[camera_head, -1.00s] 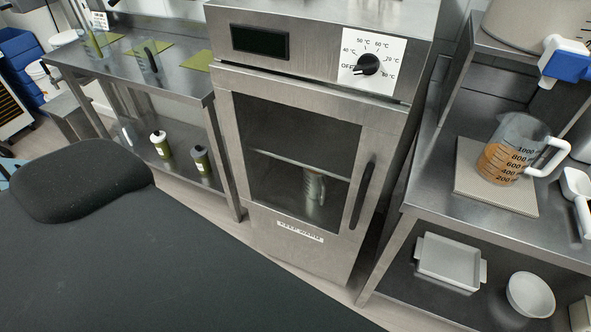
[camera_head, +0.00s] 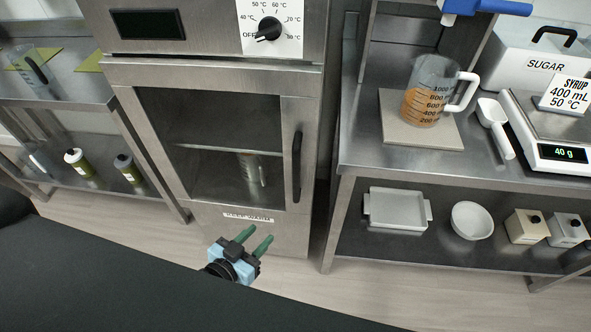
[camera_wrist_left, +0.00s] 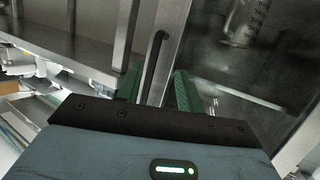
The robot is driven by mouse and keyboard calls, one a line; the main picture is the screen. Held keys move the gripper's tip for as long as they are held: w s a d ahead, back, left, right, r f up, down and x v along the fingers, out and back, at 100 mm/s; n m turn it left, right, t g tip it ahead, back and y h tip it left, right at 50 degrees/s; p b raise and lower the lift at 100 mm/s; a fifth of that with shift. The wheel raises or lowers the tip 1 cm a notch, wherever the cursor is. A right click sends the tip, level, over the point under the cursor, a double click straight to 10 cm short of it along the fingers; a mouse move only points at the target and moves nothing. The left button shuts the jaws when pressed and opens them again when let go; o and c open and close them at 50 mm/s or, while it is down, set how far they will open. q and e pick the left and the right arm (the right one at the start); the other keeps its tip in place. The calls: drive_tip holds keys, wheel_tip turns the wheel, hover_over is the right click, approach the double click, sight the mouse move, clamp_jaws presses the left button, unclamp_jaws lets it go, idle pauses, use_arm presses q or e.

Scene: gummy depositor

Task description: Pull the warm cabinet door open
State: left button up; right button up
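The warm cabinet (camera_head: 215,70) is a tall steel unit. Its glass-windowed door (camera_head: 205,215) is shut, with a label along the lower edge. A black vertical handle (camera_head: 297,165) is on the door's right side. My left gripper (camera_head: 256,238), with green fingers, is in front of and below the door, its fingers spread and empty. In the left wrist view the handle (camera_wrist_left: 154,58) shows beyond the gap between the fingers (camera_wrist_left: 158,88), apart from them as far as I can tell. My right gripper is not in view.
A measuring jug (camera_head: 250,170) stands behind the door glass. The right bench (camera_head: 355,158) holds an orange-filled jug (camera_head: 424,100), a scoop (camera_head: 496,126) and a scale (camera_head: 560,155). The left bench (camera_head: 60,98) stands close to the cabinet. Floor is clear before the door.

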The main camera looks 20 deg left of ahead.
sight(294, 175)
use_arm(q)
drive_tip(key=shift+w+d+r+m+t+h+b, duration=0.1)
drive_tip(key=shift+w+d+r+m+t+h, duration=0.7)
drive_tip(key=shift+w, duration=1.9)
drive_tip(key=shift+w+d+r+n+g+h+b, duration=0.15)
drive_tip(key=shift+w+d+r+h, duration=0.2)
drive_tip(key=shift+w+d+r, duration=1.25)
drive_tip(key=shift+w+d+r+m+t+h+b, duration=0.1)
drive_tip(key=shift+w+d+r+m+t+h, duration=0.3)
drive_tip(key=shift+w+r, duration=2.15)
drive_tip(key=shift+w+a+f, duration=0.15)
drive_tip(key=shift+w+f, duration=1.05)
clamp_jaws()
